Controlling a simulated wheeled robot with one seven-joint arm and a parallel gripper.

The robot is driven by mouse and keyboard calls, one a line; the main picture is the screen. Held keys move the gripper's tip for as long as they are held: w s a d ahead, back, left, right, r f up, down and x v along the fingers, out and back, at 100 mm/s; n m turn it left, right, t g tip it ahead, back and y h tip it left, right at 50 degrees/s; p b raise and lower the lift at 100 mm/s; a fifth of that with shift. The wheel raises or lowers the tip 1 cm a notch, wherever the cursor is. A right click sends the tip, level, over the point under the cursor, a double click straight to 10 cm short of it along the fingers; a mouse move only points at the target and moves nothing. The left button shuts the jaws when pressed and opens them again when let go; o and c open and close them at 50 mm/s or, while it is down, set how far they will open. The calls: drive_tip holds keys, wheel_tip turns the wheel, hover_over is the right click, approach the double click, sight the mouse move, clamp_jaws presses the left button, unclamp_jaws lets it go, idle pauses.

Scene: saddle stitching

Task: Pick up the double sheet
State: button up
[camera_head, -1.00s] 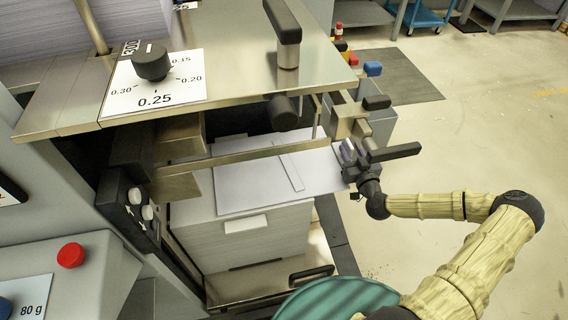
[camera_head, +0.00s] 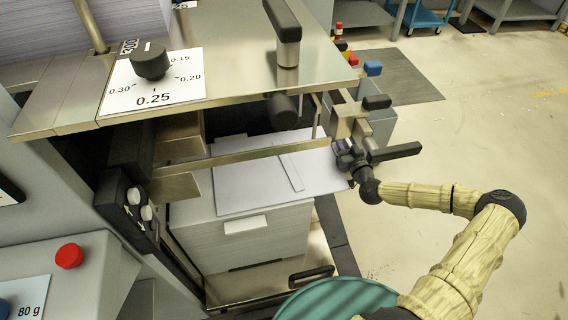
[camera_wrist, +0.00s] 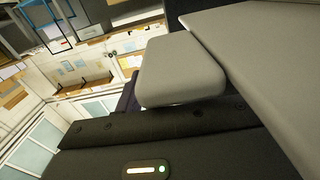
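A white sheet (camera_head: 240,185) lies skewed on top of a paper stack (camera_head: 250,241) inside the machine in the head view. A narrow pale strip (camera_head: 290,171) lies across it. I cannot tell whether this sheet is double. My gripper (camera_head: 347,158) is at the right edge of the sheet, partly hidden by the machine's side parts. I cannot tell whether it touches the sheet. In the wrist view a rounded grey block (camera_wrist: 180,70) and a large flat grey surface fill the upper right. No sheet can be made out there, and the finger opening is unclear.
A metal bar (camera_head: 240,153) crosses above the sheet, under the machine's top plate (camera_head: 235,60). A black-handled lever (camera_head: 395,152) juts out beside my gripper. A teal round object (camera_head: 340,299) stands in front. The floor to the right is open.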

clamp_jaws()
drive_tip(key=shift+r, duration=0.15)
wheel_tip(320, 180, up, 10)
drive_tip(key=shift+f+p, duration=0.15)
drive_tip(key=shift+p, duration=0.65)
